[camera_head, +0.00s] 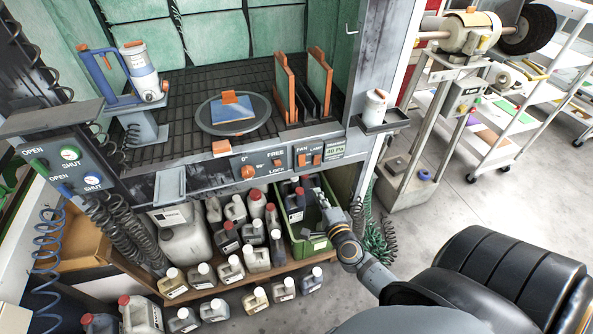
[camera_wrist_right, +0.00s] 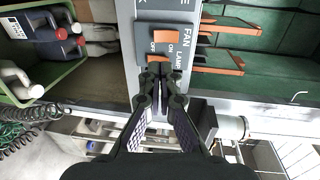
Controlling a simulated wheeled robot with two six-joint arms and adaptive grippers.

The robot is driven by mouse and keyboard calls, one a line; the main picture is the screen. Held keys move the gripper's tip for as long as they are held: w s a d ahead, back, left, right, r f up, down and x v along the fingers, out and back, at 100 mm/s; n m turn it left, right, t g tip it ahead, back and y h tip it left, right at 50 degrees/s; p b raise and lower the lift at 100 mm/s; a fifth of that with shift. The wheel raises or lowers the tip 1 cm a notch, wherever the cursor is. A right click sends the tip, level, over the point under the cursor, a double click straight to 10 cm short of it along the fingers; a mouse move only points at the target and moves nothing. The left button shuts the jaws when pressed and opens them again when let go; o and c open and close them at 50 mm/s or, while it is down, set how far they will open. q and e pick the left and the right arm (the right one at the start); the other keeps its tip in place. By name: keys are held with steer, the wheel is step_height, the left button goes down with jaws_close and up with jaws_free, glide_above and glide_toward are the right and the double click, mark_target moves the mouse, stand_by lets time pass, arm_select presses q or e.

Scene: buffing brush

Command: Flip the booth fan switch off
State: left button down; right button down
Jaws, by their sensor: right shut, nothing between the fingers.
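The booth fan switch (camera_head: 302,160) is an orange rocker under the FAN label on the grey front panel. In the right wrist view the fan switch (camera_wrist_right: 167,36) is near the top, with OFF and ON marks beside it. I cannot tell which way it is tipped. The orange lamp switch (camera_head: 317,159) is just right of it; in the wrist view the lamp switch (camera_wrist_right: 158,58) lies between the fan switch and my fingertips. My right gripper (camera_head: 319,190) is shut and empty, below the panel in the head view. Its fingertips (camera_wrist_right: 160,72) look close to the lamp switch; contact is unclear.
A round orange knob (camera_head: 248,172) is left on the same panel. A green bin (camera_head: 312,243) with bottles stands under the booth. A small shelf (camera_head: 385,123) with a white container juts out at right. Many bottles crowd the lower shelf. Open floor lies right.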

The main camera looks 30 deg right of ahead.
steer(key=shift+w, duration=0.1)
glide_toward(302, 164)
steer(key=b+x, duration=0.1)
steer(key=x, duration=0.6)
steer(key=shift+a+r, duration=0.1)
